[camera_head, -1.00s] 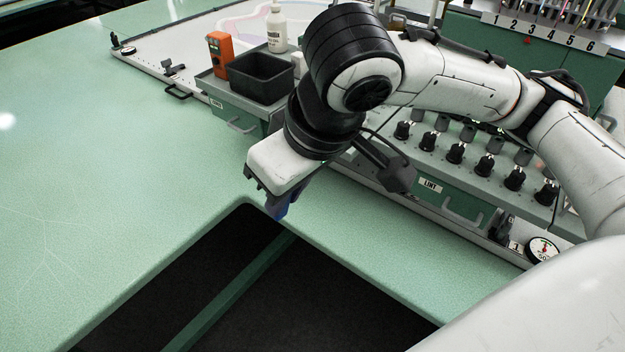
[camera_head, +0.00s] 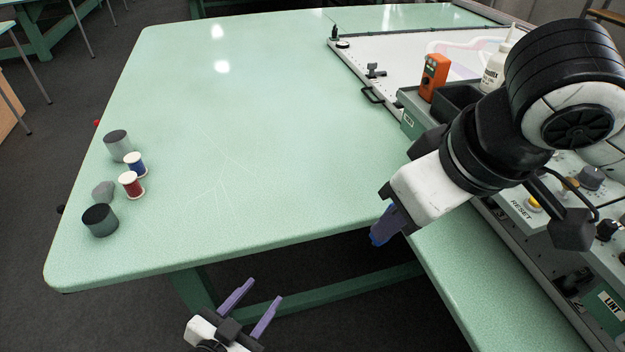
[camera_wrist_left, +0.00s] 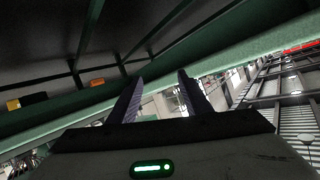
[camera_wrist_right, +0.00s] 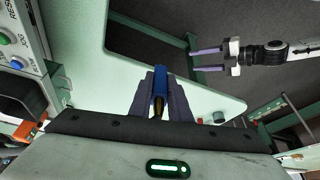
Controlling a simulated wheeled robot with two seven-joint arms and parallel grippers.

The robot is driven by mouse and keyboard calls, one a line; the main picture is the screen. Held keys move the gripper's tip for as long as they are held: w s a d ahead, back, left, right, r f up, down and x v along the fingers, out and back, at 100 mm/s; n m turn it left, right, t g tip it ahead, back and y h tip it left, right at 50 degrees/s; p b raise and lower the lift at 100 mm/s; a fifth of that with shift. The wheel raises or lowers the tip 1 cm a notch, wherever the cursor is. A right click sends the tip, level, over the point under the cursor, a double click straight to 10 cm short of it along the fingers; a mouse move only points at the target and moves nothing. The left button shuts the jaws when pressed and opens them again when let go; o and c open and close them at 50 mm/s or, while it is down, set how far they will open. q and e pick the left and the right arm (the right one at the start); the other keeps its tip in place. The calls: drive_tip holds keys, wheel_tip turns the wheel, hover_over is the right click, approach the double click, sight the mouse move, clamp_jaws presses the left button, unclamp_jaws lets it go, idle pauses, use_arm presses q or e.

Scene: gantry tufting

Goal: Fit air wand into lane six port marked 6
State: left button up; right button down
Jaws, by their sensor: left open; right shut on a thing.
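My right gripper (camera_head: 388,228) is shut on a slim blue thing (camera_wrist_right: 159,84), which looks like the air wand. In the right wrist view it lies between the two fingers, with a brass-coloured end (camera_wrist_right: 158,107) toward the palm. In the head view only a small blue part (camera_head: 379,238) shows below the fingers, by the table's inner corner. My left gripper (camera_head: 265,290) is open and empty, low in front of the table; its two purple fingers also show in the left wrist view (camera_wrist_left: 160,78). The port marked 6 is not in view.
The green table (camera_head: 230,150) is mostly clear. An orange device (camera_head: 434,76), a dark bin (camera_head: 455,103), a white bottle (camera_head: 495,70) and a control panel (camera_head: 530,205) lie right, near my right arm.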

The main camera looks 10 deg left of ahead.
use_arm(q)
drive_tip(key=w+d+r+m+t+h, duration=0.25)
drive_tip(key=w+r+m, duration=0.2)
drive_tip(key=r, duration=0.45)
drive_tip(key=w+d+r+m+t+h, duration=0.25)
drive_tip(key=w+r+m, duration=0.2)
drive_tip(key=r, duration=0.55)
drive_tip(key=s+d+r+m+g+h, duration=0.3)
drive_tip(key=d+r+m+g+h, duration=0.35)
drive_tip(key=m, duration=0.65)
drive_tip(key=s+d+r+m+g+h, duration=0.35)
drive_tip(key=r+m+g+h, duration=0.4)
drive_tip(key=r+m, duration=0.4)
drive_tip(key=s+f+m+g+y, duration=0.2)
drive_tip(key=s+m+g+y, duration=0.45)
drive_tip(key=m, duration=0.85)
drive_tip(key=w+a+f+m+t+y, duration=0.2)
drive_tip(key=w+a+y, duration=0.25)
drive_tip(key=y, duration=0.25)
drive_tip(key=x, duration=1.2)
drive_tip(key=shift+w+r, duration=0.1)
drive_tip(key=shift+w, duration=0.15)
